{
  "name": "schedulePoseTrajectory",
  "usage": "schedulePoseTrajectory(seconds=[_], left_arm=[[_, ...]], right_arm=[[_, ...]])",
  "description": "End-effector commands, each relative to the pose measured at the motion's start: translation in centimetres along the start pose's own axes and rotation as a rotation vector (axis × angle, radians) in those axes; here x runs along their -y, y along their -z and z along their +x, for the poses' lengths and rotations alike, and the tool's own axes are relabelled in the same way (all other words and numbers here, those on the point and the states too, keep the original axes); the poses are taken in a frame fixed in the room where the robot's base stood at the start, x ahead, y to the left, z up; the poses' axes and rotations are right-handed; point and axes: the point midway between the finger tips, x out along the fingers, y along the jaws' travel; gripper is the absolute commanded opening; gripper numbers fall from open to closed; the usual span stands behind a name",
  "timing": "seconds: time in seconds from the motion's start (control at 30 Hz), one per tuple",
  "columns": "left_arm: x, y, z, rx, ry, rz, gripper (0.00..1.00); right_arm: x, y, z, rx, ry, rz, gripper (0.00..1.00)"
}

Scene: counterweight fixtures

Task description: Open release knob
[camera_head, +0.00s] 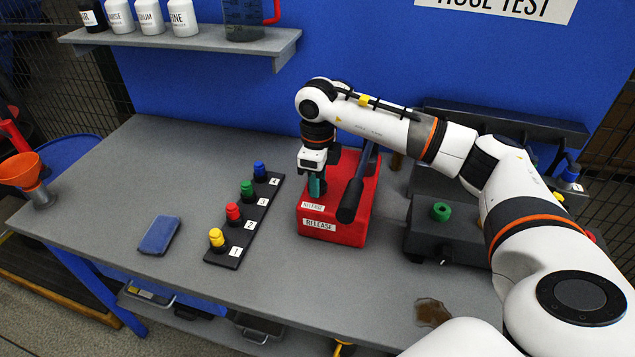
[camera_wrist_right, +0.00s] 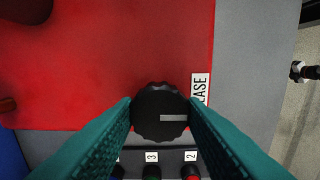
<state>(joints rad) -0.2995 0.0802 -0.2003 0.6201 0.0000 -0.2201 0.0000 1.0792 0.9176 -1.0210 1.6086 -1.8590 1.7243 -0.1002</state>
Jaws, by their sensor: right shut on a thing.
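The release knob (camera_wrist_right: 160,112) is a round black knob with a scalloped rim and a pale grey line pointing right in the right wrist view. It sits on the red box (camera_head: 335,240) marked RELEASE, which stands on the grey table. My right gripper (camera_head: 315,188) points down over the box's left part. In the wrist view its two green fingers (camera_wrist_right: 160,108) touch the knob from both sides and are shut on it. In the head view the gripper hides the knob. My left gripper is not in view.
A dark lever (camera_head: 352,195) rises from the red box, right of my gripper. A black strip (camera_head: 245,222) with several numbered coloured knobs lies to the left. A blue flat block (camera_head: 159,236) lies farther left. A dark fixture (camera_head: 440,240) stands at the right.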

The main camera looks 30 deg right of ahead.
Motion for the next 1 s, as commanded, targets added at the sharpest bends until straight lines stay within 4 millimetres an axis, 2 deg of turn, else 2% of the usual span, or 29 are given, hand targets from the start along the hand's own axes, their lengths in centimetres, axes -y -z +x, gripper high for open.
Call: schedulePoseTrajectory(seconds=[0.57, 0.6, 0.73, 1.0], left_arm=[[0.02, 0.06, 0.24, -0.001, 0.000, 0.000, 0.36], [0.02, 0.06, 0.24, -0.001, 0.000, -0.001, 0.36], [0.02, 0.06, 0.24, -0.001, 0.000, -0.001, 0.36], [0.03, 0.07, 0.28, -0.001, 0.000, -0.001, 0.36]], right_arm=[[-0.12, 0.08, -0.26, -0.006, -0.004, -0.035, 0.14], [-0.12, 0.08, -0.27, -0.006, -0.004, -0.035, 0.39], [-0.10, 0.06, -0.21, -0.005, -0.003, -0.034, 0.59], [-0.04, 0.03, -0.14, -0.002, -0.001, -0.034, 0.59]])
